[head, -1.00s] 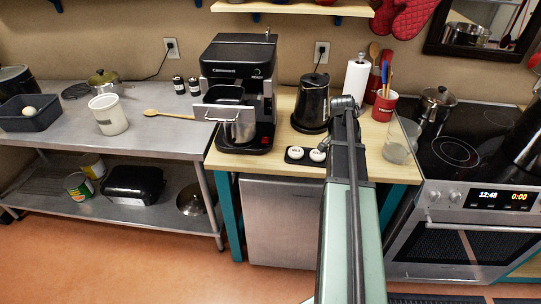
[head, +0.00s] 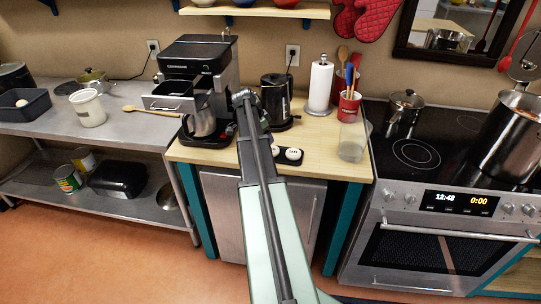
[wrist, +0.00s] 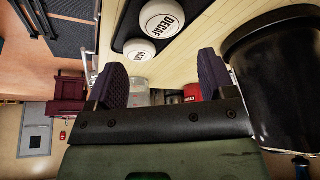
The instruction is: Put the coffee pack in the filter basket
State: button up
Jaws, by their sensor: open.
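Two round white coffee packs (head: 292,154) sit on a small black tray on the wooden counter. In the wrist view, one coffee pack marked DECAF (wrist: 162,19) lies beyond the fingers, and a second (wrist: 139,51) lies nearer. My gripper (wrist: 163,79) is open and empty, its two dark fingers wide apart. In the head view my arm hides the fingers; its end is between the coffee machine (head: 200,52) and the kettle. The filter basket (head: 168,103) sticks out at the machine's front, above a metal pot (head: 203,122). Its inside cannot be made out.
A black kettle (head: 276,98) stands right of my arm's end. A glass pitcher (head: 352,142) stands near the right counter edge. The stove with pots is further right.

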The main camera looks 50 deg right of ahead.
jog(key=b+x, duration=0.1)
jog(key=x, duration=0.2)
jog(key=shift+w+a+f+b, duration=0.1)
jog(key=shift+w+f+b, duration=0.1)
jog(key=shift+b, duration=0.1)
jog(key=shift+s+f+b, duration=0.2)
jog(key=shift+f+b, duration=0.1)
jog(key=shift+d+r, duration=0.15)
jog(key=shift+d, duration=0.1)
jog(key=b+x, duration=0.4)
jog(key=x, duration=0.1)
jog(key=shift+w+f+b, duration=0.15)
jog(key=shift+f+b, duration=0.05)
jog(key=shift+b, duration=0.1)
jog(key=shift+d+r, duration=0.1)
jog(key=shift+r, duration=0.15)
jog(key=c, duration=0.7)
jog(key=shift+o, duration=0.2)
jog(key=shift+r+p, duration=0.1)
jog(key=shift+p, duration=0.2)
